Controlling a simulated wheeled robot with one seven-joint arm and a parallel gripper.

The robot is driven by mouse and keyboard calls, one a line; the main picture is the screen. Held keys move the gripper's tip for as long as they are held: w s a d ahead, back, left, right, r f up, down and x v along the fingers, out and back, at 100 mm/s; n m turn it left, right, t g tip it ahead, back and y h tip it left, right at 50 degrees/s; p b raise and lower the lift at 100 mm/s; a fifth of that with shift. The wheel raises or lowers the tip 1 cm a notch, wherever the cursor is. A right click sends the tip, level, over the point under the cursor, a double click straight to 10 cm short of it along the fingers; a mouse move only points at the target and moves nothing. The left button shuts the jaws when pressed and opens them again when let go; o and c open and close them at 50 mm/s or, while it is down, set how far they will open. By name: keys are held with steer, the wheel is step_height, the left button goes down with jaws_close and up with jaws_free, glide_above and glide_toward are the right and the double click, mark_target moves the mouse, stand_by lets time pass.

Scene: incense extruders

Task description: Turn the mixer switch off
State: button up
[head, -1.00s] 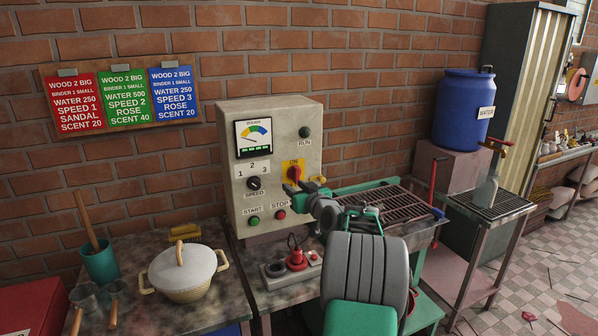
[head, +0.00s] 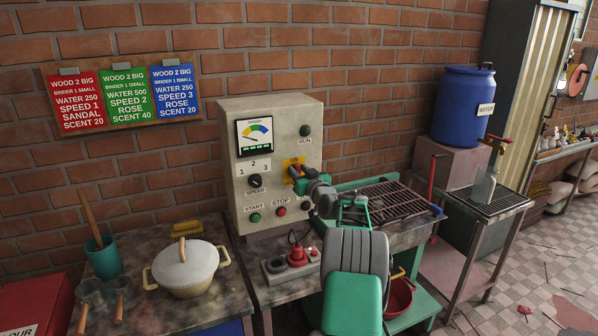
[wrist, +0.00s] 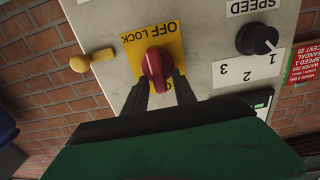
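The mixer switch is a red rotary knob on a yellow plate on the front of the grey control box (head: 230,165). In the wrist view the red knob (wrist: 155,68) lies nearly upright in the picture, slightly tilted, between the upside-down OFF LOCK label (wrist: 150,33) and a mostly covered ON label. My gripper (wrist: 161,80) has its two dark fingers apart, one on each side of the knob. Contact with the knob cannot be made out. In the head view my gripper (head: 303,177) covers most of the switch.
A brass-coloured knob (wrist: 90,62) sticks out close beside the switch. The black speed dial (head: 254,182), green start button (head: 254,218) and red stop button (head: 281,211) are on the same panel. A lidded pot (head: 186,270) stands on the table at lower left.

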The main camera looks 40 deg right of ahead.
jaws_close()
steer(key=shift+f+b, duration=0.15)
steer(key=shift+b, duration=0.25)
steer(key=shift+w+a+f+n+b, duration=0.1)
steer(key=shift+a+f+n+b, duration=0.15)
steer(key=shift+n+b, duration=3.3)
steer(key=shift+w+a+f+n+b, duration=0.1)
steer(key=shift+a+f+n+b, duration=0.15)
steer(key=shift+n+b, duration=3.3)
steer(key=shift+w+a+f+n+b, duration=0.2)
steer(key=shift+n+b, duration=1.6)
steer(key=shift+b, duration=3.5)
steer(key=shift+s+a, duration=0.1)
steer(key=shift+s, duration=0.1)
steer(key=shift+o, duration=0.9)
jaws_free()
